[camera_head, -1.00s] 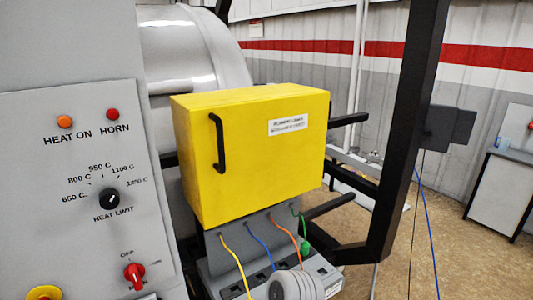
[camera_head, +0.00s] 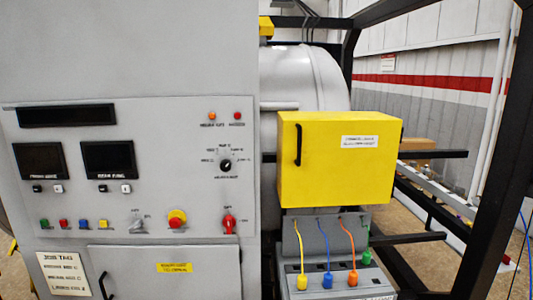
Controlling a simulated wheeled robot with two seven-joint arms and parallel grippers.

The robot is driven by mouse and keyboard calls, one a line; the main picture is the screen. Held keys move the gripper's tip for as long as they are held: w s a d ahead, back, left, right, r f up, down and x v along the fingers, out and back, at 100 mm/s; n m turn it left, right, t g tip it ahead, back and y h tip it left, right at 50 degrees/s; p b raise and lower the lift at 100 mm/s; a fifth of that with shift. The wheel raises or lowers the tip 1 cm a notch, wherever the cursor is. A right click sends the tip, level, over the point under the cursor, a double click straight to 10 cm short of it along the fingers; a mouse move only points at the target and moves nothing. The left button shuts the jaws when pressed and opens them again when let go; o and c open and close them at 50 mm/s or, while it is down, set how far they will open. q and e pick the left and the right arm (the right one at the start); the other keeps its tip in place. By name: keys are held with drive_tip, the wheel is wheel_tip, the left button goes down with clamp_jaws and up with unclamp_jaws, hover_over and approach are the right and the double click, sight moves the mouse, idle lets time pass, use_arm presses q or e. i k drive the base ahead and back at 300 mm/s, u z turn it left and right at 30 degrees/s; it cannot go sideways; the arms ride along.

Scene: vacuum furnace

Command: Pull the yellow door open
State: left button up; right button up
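The yellow door (camera_head: 325,183) is the front of a yellow box mounted beside the grey control cabinet. It looks shut. Its black vertical handle (camera_head: 298,145) is near the door's left edge, and a white label is at its upper right. Neither of my grippers shows in the head view, and nothing touches the handle.
The grey control cabinet (camera_head: 130,75) with screens, buttons and knobs fills the left. Below the yellow box, a grey socket panel (camera_head: 315,258) has several coloured cables plugged in. A black frame post (camera_head: 490,170) stands at the right. The silver furnace cylinder (camera_head: 305,80) is behind.

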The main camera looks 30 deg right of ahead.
sight(325, 162)
drive_tip(key=z, duration=0.8)
drive_tip(key=i, duration=0.2)
drive_tip(key=u, duration=0.05)
